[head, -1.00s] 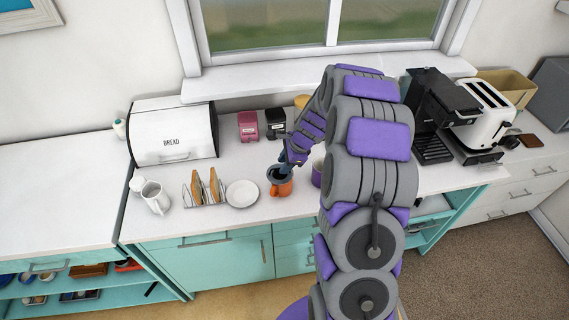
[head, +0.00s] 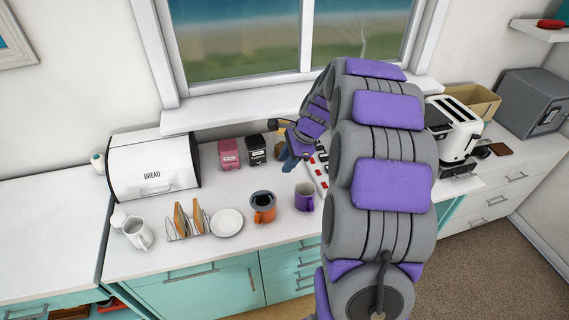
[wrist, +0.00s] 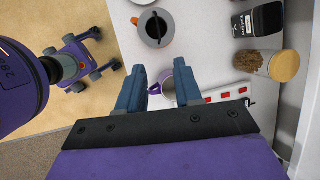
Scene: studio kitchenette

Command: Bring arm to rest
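My gripper (head: 290,160) is raised above the worktop, behind the purple mug in the head view. In the wrist view my gripper (wrist: 159,90) shows two blue fingers spread apart with nothing held between them. The orange mug (head: 263,206) stands on the worktop and also shows in the wrist view (wrist: 153,27). The purple mug (head: 304,198) stands to its right, and in the wrist view it (wrist: 178,78) shows beyond the fingers. My arm hides part of the worktop on the right.
A bread bin (head: 152,166), toast rack (head: 186,222), white plate (head: 227,222) and white jug (head: 137,233) stand on the left. Pink (head: 229,153) and black (head: 256,149) canisters are at the back. A power strip (head: 318,170) lies near my gripper. A toaster (head: 455,128) stands right.

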